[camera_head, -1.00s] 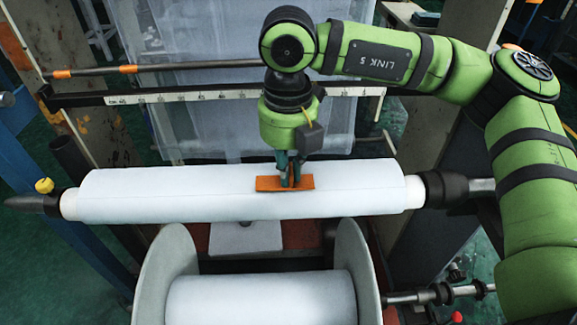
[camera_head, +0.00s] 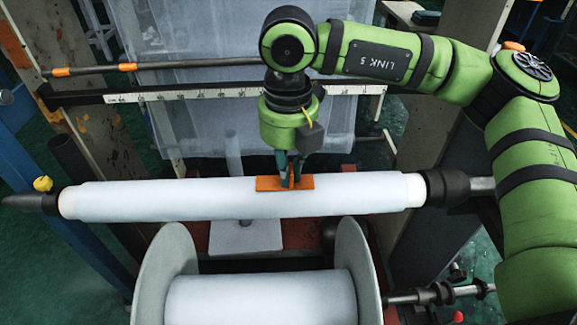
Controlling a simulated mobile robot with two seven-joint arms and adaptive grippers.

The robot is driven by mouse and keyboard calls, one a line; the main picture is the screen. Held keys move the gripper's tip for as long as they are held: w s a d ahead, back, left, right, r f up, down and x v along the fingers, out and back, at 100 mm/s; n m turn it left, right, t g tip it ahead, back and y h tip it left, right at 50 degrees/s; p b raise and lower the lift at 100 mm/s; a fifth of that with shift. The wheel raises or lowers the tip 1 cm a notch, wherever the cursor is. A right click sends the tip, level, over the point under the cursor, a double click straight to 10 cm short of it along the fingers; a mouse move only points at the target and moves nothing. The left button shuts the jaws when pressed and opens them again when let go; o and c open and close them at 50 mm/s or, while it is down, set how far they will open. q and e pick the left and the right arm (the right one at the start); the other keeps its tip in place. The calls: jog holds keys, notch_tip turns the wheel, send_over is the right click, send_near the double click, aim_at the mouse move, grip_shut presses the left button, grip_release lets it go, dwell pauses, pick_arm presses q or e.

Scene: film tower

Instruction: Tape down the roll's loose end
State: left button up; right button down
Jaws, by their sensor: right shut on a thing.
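The white film roll (camera_head: 150,200) lies level on a shaft across the middle of the view. An orange strip of tape (camera_head: 264,184) sits at the top of the roll, a little right of its middle. My right gripper (camera_head: 290,181) comes down from above, shut on the orange tape, which appears to touch the roll's surface. No separate loose end shows on the roll's visible side. The roll's far side and underside are hidden. My left gripper is not in view.
A second white roll (camera_head: 260,300) lies in front between grey side plates (camera_head: 160,265). A ruler bar (camera_head: 200,95) and a metal rod run behind the film roll. Clear plastic sheeting hangs behind them. A yellow knob (camera_head: 43,184) stands at the left shaft end.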

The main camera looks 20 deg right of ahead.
jog(key=c, duration=1.2)
grip_release()
notch_tip(320, 180, up, 12)
jog(key=shift+f, duration=0.1)
